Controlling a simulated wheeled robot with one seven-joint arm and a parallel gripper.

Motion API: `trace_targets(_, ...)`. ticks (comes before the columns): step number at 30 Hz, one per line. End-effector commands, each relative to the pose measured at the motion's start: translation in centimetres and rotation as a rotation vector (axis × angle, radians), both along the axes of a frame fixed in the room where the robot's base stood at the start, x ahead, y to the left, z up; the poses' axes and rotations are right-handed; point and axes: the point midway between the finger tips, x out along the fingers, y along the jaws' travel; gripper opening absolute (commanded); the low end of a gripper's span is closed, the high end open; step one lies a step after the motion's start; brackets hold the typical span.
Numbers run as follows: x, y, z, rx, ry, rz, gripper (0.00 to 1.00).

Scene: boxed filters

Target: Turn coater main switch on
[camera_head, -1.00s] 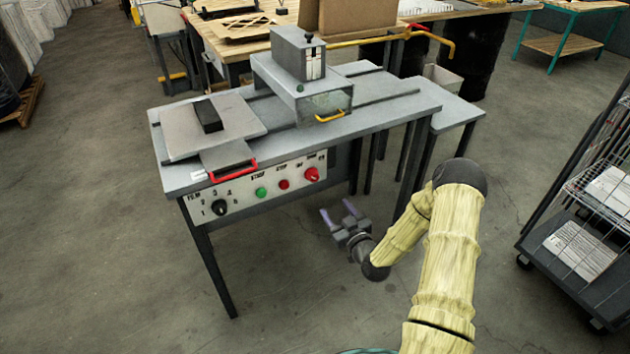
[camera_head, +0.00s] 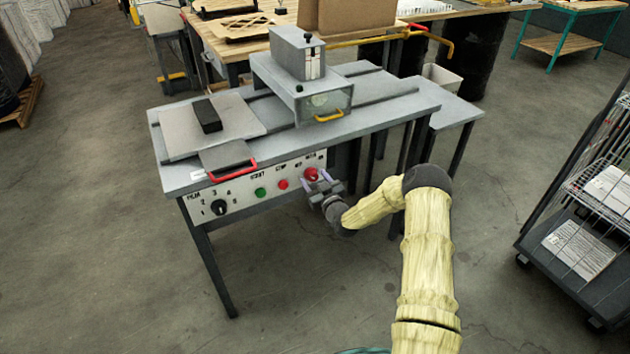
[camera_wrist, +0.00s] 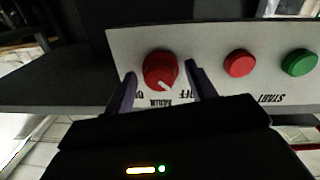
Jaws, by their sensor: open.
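The coater (camera_head: 300,110) is a grey table-like machine with a white control panel (camera_head: 240,198) on its front. Its main switch (camera_head: 311,174) is a red round knob at the panel's right end. In the wrist view the knob (camera_wrist: 160,71) has a white pointer mark, with upside-down lettering around it. The pointer slants toward the lower right, to the "OFF" side. My gripper (camera_head: 317,180) is open at the knob. In the wrist view my gripper's fingers (camera_wrist: 160,90) stand on either side of the knob, with gaps visible; contact cannot be told.
A red button (camera_wrist: 239,63) and a green button (camera_wrist: 299,63) sit beside the knob on the panel. A black selector (camera_head: 218,207) is at the panel's left end. A wire cart (camera_head: 580,220) stands at the right. The floor in front is clear.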

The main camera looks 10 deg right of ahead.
Motion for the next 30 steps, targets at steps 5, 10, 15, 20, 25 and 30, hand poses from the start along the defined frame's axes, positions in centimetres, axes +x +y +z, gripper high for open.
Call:
trace_targets(5,0.19,0.07,0.01,0.0,0.0,0.0,0.56)
trace_targets(10,0.17,0.07,0.01,0.0,0.0,0.0,0.46)
trace_targets(15,0.17,0.07,0.03,0.0,0.0,0.0,0.2)
trace_targets(20,0.17,0.06,0.04,0.001,-0.001,0.0,0.2)
trace_targets(25,0.18,0.05,0.03,0.015,0.004,0.0,0.2)
trace_targets(30,0.2,0.04,0.03,0.062,0.017,0.0,0.2)
